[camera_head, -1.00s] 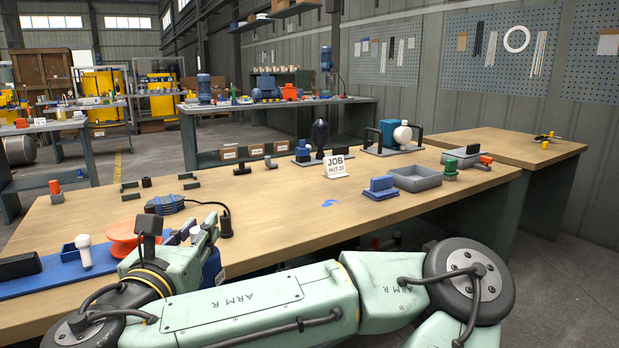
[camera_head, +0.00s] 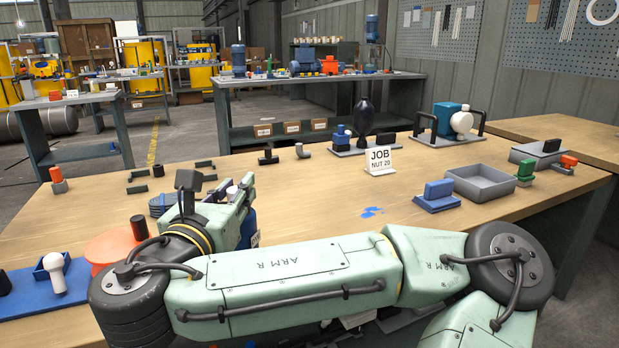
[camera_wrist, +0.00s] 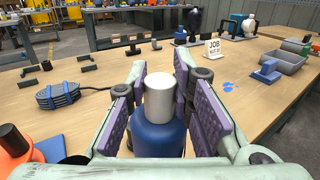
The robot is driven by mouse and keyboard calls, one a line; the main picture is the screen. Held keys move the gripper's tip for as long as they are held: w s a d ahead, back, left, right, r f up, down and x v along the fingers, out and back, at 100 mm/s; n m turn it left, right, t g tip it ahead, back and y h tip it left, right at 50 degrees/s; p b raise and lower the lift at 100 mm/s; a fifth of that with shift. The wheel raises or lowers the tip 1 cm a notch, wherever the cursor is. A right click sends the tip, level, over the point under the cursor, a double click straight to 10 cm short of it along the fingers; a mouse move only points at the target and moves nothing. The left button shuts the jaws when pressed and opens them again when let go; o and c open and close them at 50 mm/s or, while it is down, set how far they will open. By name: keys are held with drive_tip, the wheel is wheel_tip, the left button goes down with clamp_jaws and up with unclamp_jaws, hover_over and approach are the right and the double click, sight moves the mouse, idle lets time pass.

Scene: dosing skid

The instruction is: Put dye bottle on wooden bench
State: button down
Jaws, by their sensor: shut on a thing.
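The dye bottle is a blue bottle with a pale silver cap (camera_wrist: 158,125), seen from above in the wrist view. My gripper (camera_wrist: 163,105) is shut on it, with a purple pad on each side. In the head view, my gripper (camera_head: 236,198) and arm cover most of the bottle, and only a strip of blue with a pale label (camera_head: 251,230) shows. The wooden bench (camera_head: 320,195) spreads below and beyond my gripper, with a light wood top. I cannot tell whether the bottle's base touches it.
A JOB card (camera_head: 380,160), a blue block (camera_head: 437,196) and a grey tray (camera_head: 481,182) stand to the right. A blue patch (camera_head: 371,211) marks the top. The middle of the bench is mostly clear.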

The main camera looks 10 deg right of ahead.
drive_tip(key=shift+w+d+f, duration=0.15)
drive_tip(key=shift+w+d, duration=0.05)
drive_tip(key=shift+w, duration=0.25)
drive_tip(key=shift+w+d+f, duration=0.1)
drive_tip(key=shift+w+d, duration=0.1)
drive_tip(key=shift+w, duration=0.2)
drive_tip(key=w+d+f, duration=0.2)
drive_tip(key=w, duration=0.4)
drive_tip(key=w+d+f+p, duration=0.1)
drive_tip(key=w+d+f, duration=0.1)
drive_tip(key=w, duration=0.4)
drive_tip(key=shift+w+d+f, duration=0.15)
drive_tip(key=shift+d+f, duration=0.15)
drive_tip(key=shift+d, duration=0.45)
drive_tip(key=shift+f, duration=0.25)
drive_tip(key=c, duration=1.4)
unclamp_jaws()
drive_tip(key=shift+r, duration=0.1)
